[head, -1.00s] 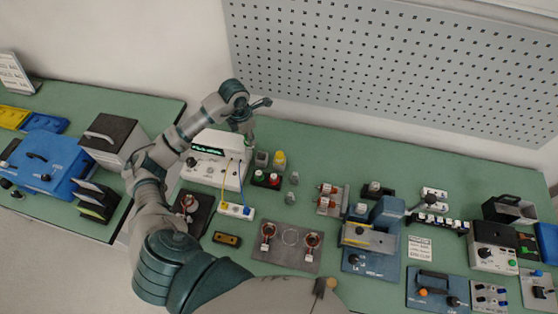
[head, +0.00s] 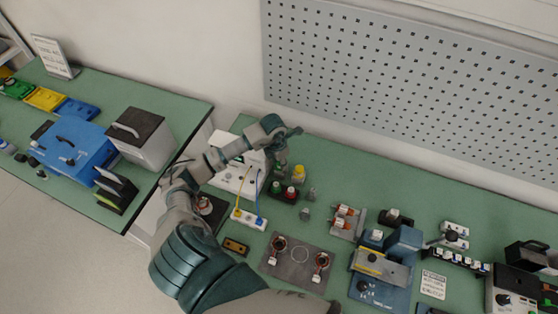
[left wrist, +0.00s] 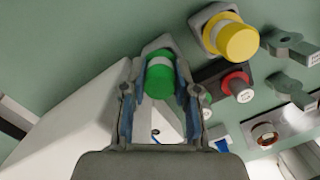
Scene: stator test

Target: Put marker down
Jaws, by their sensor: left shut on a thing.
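A marker with a green body and a pale band (left wrist: 160,75) is between the fingers of my left gripper (left wrist: 158,90) in the left wrist view, and the gripper is shut on it. In the head view my left gripper (head: 273,160) is low over the bench, beside the white instrument and close to the marker holders. The held marker cannot be made out there. A yellow-topped marker (left wrist: 235,40) stands in a grey square holder to the right; it also shows in the head view (head: 298,170). I cannot tell whether the held marker touches anything below. My right gripper is not in view.
The white instrument (head: 232,180) is just left of the gripper. A dark base with red and green knobs (head: 284,196) is close in front. Small grey parts (head: 305,214) and a plate with copper coils (head: 300,262) lie nearby. Bare green bench (head: 345,165) is at the right.

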